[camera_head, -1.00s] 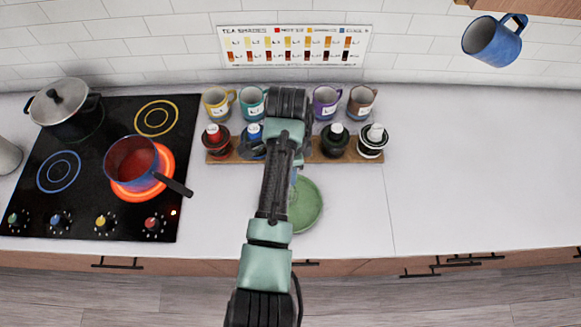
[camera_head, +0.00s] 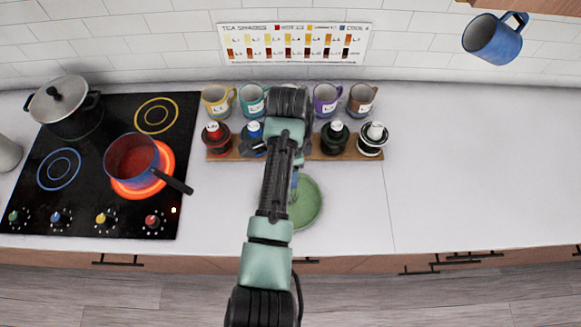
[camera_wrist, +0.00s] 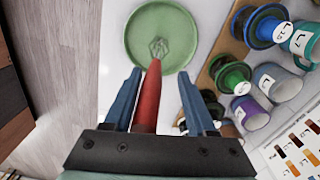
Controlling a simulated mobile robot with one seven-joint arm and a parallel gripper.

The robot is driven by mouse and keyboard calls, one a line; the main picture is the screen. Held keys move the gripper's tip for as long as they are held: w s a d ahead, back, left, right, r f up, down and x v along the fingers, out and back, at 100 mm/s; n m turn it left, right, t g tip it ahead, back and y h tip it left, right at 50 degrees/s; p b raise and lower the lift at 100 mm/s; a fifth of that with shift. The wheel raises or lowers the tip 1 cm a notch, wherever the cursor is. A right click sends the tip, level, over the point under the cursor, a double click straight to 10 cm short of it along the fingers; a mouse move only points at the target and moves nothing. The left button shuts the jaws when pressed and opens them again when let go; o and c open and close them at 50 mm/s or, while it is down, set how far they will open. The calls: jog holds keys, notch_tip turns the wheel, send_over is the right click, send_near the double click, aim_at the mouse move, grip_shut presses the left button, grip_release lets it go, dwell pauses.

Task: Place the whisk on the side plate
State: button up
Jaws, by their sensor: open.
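The green side plate (camera_head: 311,204) lies on the white counter, partly hidden behind my arm in the head view. It shows whole at the top of the wrist view (camera_wrist: 136,40). The whisk has a red handle (camera_wrist: 149,98) and a greenish wire-like head (camera_wrist: 160,48) that lies over the plate's middle in the wrist view. My gripper (camera_wrist: 159,75) is open, with its blue fingers on either side of the red handle and visible gaps to it. The handle's lower end is hidden by the gripper body. In the head view my arm hides the whisk.
A wooden rack (camera_head: 340,154) with several jars, and several mugs behind it, stands close beyond the plate. A stove (camera_head: 90,190) with a pot (camera_head: 63,106) and a saucepan (camera_head: 132,158) on a glowing burner is at left. The counter at right is clear.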

notch_tip(320, 180, up, 10)
jog(key=shift+a+r+p, duration=0.1)
jog(key=shift+p, duration=0.6)
jog(key=shift+r+p, duration=0.75)
jog(key=shift+r, duration=0.05)
